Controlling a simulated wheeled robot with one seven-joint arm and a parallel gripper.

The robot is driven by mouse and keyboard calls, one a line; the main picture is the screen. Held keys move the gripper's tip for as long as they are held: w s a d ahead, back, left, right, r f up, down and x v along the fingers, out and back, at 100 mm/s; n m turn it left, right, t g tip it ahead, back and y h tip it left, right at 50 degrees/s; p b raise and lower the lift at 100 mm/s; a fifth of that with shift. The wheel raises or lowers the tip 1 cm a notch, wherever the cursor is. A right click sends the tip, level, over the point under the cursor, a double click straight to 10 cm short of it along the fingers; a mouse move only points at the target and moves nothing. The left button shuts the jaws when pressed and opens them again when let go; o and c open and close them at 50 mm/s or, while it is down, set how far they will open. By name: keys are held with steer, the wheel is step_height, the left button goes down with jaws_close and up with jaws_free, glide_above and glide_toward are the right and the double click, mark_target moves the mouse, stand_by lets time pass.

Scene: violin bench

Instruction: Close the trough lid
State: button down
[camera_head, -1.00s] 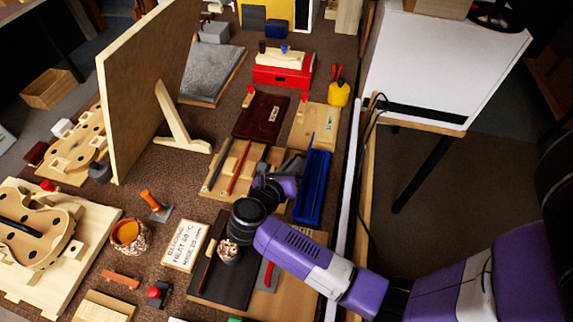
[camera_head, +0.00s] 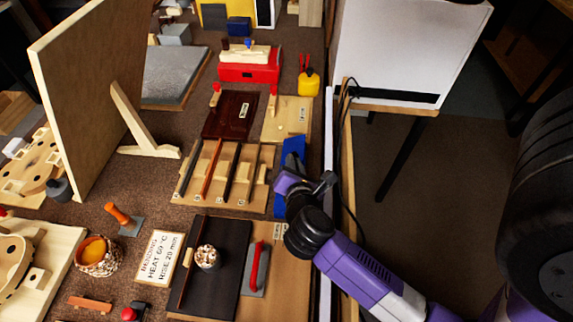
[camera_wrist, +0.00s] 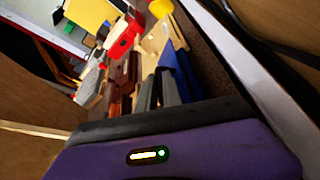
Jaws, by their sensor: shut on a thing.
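The blue trough (camera_head: 279,207) lies along the right side of the bench, beside the slotted wooden rack. A blue panel, which looks like its lid (camera_head: 293,149), shows above my gripper (camera_head: 297,183) in the head view. My gripper is over the trough and hides its middle. In the wrist view the grey fingers of my gripper (camera_wrist: 160,76) are close together against the blue part (camera_wrist: 185,75), and they appear shut on the lid. The exact contact is hidden, and I cannot tell the lid's angle.
The slotted rack (camera_head: 222,172) with dark and reddish strips stands left of the trough. The bench edge rail (camera_head: 329,150) runs close on the right.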

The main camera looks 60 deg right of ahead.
steer(key=f+m+b, duration=0.1)
steer(key=s+f+m+t+b, duration=0.1)
steer(key=shift+s+d+b, duration=0.2)
steer(key=shift+s+b, duration=0.05)
steer(key=shift+b, duration=0.15)
steer(key=shift+s+d+f+m+t+b, duration=0.1)
steer(key=shift+s+f+m+t+b, duration=0.25)
steer(key=shift+m+t+b, duration=0.45)
steer(key=shift+w, duration=0.1)
steer(key=c, duration=1.8)
jaws_free()
steer(key=b+v, duration=0.1)
steer(key=v, duration=0.5)
steer(key=shift+s, duration=0.2)
steer(key=shift+v, duration=0.75)
steer(key=shift+w, duration=0.1)
